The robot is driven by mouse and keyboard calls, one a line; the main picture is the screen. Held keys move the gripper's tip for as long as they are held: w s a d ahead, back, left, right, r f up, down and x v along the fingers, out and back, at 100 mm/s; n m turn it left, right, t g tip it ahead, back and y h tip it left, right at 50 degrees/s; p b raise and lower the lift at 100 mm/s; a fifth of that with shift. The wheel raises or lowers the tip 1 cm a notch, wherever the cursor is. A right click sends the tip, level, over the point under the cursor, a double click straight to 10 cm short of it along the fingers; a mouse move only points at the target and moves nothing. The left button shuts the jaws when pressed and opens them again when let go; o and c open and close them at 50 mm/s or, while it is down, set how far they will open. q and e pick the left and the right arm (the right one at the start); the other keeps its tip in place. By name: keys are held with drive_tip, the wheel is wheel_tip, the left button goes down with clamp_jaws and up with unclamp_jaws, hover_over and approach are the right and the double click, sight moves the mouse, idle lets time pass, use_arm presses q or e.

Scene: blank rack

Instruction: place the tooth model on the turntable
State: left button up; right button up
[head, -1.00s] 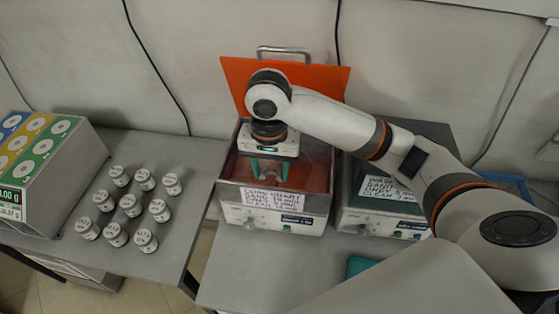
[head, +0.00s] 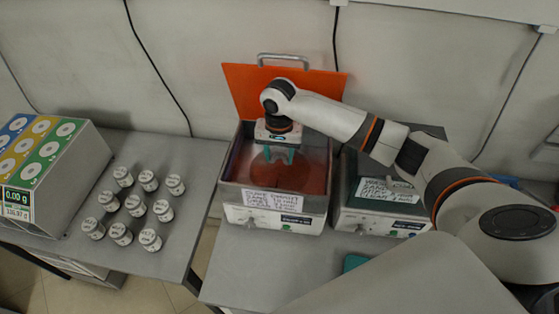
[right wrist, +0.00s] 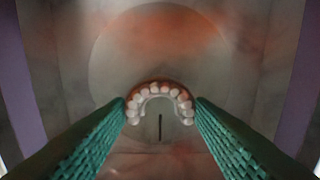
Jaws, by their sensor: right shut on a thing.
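My right gripper (head: 278,157) has teal fingers and points down into the open box with the orange lid. In the right wrist view, its fingertips (right wrist: 160,106) press on both sides of the tooth model (right wrist: 160,88), a small arch of white teeth on a reddish base. In the head view the tooth model cannot be made out. The turntable (head: 306,178) is a reddish round disc inside the box; it also shows as a pale disc (right wrist: 160,45) below the model in the right wrist view. I cannot tell whether model and disc touch. My left gripper is not in view.
The box (head: 275,214) has grey walls and its orange lid (head: 240,92) stands open behind. A second similar box (head: 378,218) is close on the right, partly under my arm. Several white jars (head: 135,205) and a colored dispenser (head: 50,170) are on the left table.

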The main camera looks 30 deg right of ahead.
sight(279, 171)
wheel_tip(279, 171, down, 3)
drive_tip(key=shift+s+f+p, duration=0.1)
drive_tip(key=shift+p, duration=0.2)
drive_tip(key=shift+f+p, duration=0.2)
drive_tip(key=shift+p, duration=0.15)
drive_tip(key=shift+w+d+f, duration=0.1)
drive_tip(key=shift+w+f, duration=0.1)
drive_tip(key=shift+f, duration=0.15)
drive_tip(key=shift+f, duration=0.1)
drive_tip(key=o, duration=0.9)
drive_tip(key=shift+o, duration=0.2)
wheel_tip(279, 171, up, 8)
drive_tip(key=b, duration=0.1)
drive_tip(key=shift+b, duration=0.35)
